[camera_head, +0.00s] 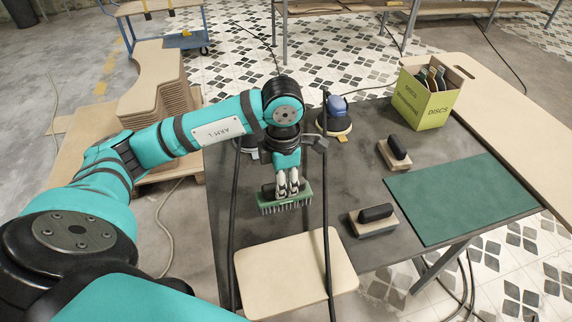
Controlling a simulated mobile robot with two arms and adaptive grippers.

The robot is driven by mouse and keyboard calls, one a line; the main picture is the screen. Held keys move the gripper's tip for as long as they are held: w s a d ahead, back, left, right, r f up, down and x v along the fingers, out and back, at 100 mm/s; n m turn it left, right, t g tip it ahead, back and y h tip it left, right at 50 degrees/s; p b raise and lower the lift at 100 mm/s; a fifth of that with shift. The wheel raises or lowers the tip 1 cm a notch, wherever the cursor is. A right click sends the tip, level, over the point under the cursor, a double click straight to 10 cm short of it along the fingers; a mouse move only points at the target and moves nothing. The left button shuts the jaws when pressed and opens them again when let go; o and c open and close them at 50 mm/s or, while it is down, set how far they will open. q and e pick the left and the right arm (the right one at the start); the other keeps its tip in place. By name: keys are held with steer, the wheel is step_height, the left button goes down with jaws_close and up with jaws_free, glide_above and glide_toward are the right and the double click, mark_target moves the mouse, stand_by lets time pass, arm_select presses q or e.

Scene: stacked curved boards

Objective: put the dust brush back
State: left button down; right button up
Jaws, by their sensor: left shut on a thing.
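The dust brush (285,206) has a green body with pale bristles pointing down. My left gripper (288,186) is shut on it from above, over the middle of the dark grey table (345,185). The brush is roughly level, just behind the pale board at the table's front. I cannot tell whether its bristles touch the table or hang a little above it. The gripper's fingers hide part of the brush's top. My right gripper is not in view.
Two sanding blocks, a rear one (393,155) and a front one (373,222), lie right of the brush beside a green mat (465,198). A yellow-green disc box (425,100) and a blue sander (337,118) stand behind. A pale board (295,272) lies in front. Black cables hang nearby.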

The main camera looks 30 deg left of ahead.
arm_select(q)
steer(key=shift+w+a+f+p, duration=0.7)
steer(key=shift+w+a, duration=0.25)
steer(key=shift+w, duration=0.65)
steer(key=shift+w+a+f+p, duration=0.7)
steer(key=shift+w+a, duration=0.3)
steer(key=shift+w, duration=0.55)
steer(key=shift+w+a+f+p, duration=0.6)
steer(key=shift+w+a+p, duration=0.3)
steer(key=shift+w, duration=0.7)
steer(key=shift+f, duration=0.25)
steer(key=shift+f, duration=0.15)
steer(key=c, duration=1.6)
jaws_free()
steer(key=shift+f+b, duration=0.1)
steer(key=shift+b, duration=0.3)
steer(key=o, duration=0.5)
